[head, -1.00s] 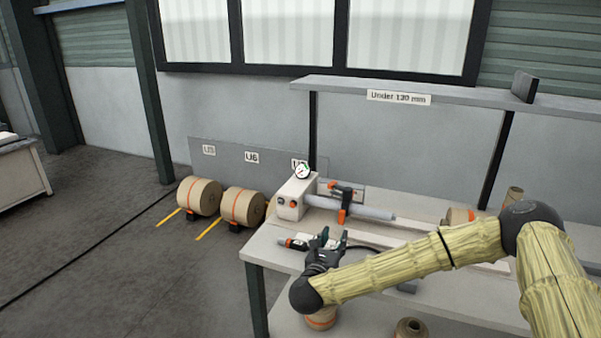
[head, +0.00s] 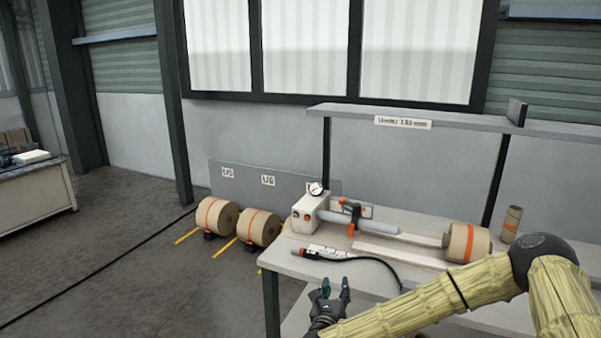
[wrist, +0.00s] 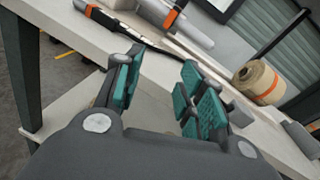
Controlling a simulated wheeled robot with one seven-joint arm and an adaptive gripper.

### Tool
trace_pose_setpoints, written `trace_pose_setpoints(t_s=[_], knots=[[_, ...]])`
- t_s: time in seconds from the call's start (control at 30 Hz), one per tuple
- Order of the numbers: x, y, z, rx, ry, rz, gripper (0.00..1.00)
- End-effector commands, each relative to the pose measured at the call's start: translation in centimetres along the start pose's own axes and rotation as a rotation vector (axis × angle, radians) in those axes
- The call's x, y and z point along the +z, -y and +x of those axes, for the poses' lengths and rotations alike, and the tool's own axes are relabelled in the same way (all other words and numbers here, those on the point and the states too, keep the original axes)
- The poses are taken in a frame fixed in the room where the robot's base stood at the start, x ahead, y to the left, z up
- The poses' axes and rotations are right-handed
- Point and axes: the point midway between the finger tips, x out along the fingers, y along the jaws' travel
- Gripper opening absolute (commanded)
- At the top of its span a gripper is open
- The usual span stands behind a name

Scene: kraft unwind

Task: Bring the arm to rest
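My gripper (head: 334,291) is at the front edge of the workbench (head: 290,262) in the head view, low and in front of the bench top. In the wrist view my gripper (wrist: 158,95) has its green-padded fingers apart with nothing between them. My arm, in a pale yellow sleeve, reaches in from the right. A black and orange hand tool (head: 310,254) with a black cable lies on the bench beyond the gripper; it also shows in the wrist view (wrist: 100,16).
A white unit with a gauge (head: 309,212) and grey shaft (head: 372,222) stands on the bench. A kraft roll (head: 467,242) and a cardboard core (head: 511,222) are at the right. A shelf (head: 450,118) runs above. Kraft rolls (head: 217,215) sit on the floor at left, beside open floor.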

Motion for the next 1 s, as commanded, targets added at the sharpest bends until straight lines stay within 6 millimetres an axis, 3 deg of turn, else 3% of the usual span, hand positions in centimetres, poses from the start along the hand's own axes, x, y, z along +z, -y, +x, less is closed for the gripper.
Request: trace_pose_setpoints(t_s=[0.27,0.4,0.57,0.77,1.0], knots=[[-5.7,-4.0,-4.6,0.212,-0.044,-0.34,0.39],[-10.6,-6.1,-8.9,0.392,-0.055,-0.627,0.39],[-17.5,-6.9,-15.2,0.642,-0.04,-1.004,0.39],[-25.4,-4.5,-23.1,0.967,0.029,-1.448,0.39],[-33.0,2.6,-32.1,1.396,0.184,-1.908,0.39]])
